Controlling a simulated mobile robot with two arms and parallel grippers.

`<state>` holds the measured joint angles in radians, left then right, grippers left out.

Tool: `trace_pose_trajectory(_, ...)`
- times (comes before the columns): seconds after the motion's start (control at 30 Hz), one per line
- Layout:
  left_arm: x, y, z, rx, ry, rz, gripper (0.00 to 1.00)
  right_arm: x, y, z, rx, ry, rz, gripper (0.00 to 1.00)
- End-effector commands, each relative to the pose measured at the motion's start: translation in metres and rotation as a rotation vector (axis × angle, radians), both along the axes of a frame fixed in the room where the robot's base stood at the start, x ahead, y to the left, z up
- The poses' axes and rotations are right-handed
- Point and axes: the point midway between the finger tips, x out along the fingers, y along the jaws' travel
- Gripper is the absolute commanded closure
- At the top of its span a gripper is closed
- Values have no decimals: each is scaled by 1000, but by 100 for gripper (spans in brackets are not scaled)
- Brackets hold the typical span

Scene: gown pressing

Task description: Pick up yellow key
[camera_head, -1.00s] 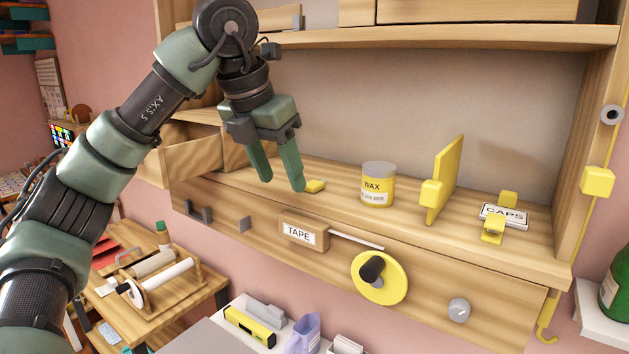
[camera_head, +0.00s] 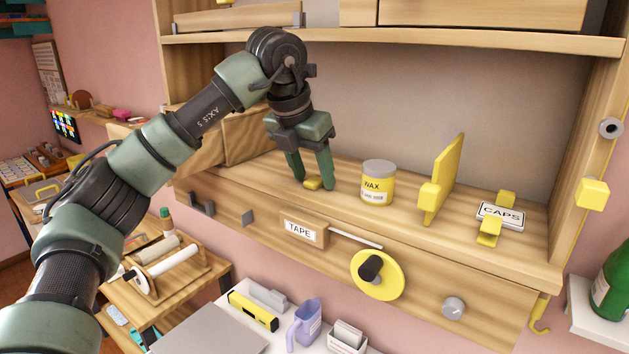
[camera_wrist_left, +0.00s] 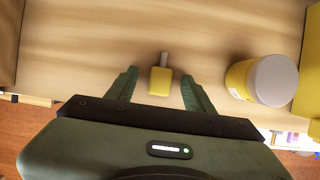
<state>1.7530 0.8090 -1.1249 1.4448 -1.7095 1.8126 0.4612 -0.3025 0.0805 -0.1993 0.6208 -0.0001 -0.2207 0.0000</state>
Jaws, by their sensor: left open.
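The yellow key (camera_head: 313,184) lies on the wooden shelf, left of the wax jar. In the left wrist view the yellow key (camera_wrist_left: 160,82) shows a yellow block-shaped head with a short grey shaft pointing away from the gripper. My left gripper (camera_head: 315,186) points down over it, with the fingers apart. In the wrist view the key sits between the fingertips of my left gripper (camera_wrist_left: 159,76), with a gap on both sides. The right gripper is not in view.
A yellow WAX jar (camera_head: 377,184) stands just right of the fingers. A yellow upright panel (camera_head: 444,178) and a CAPS label block (camera_head: 502,214) are farther right. A TAPE label (camera_head: 299,229) and a yellow wheel (camera_head: 377,275) are on the front below.

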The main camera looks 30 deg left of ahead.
Motion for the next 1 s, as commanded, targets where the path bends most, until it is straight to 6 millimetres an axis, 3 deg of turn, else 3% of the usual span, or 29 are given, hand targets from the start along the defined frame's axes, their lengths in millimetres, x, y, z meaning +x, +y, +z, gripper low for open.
trace_pose_trajectory(0.07, 0, 0, 0, 0, 0, 0, 53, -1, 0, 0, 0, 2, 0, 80)
trace_pose_trajectory(0.23, 0, 0, 0, 0, 0, 0, 100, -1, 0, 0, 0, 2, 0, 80)
trace_pose_trajectory(0.57, 0, 0, 1, 0, -1, 0, 100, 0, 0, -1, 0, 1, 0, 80)
trace_pose_trajectory(0.77, 0, -1, 14, -2, -3, 1, 100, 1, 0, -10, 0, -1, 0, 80)
trace_pose_trajectory(1.0, -49, 8, 9, 1, -5, -1, 100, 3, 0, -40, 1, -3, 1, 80)
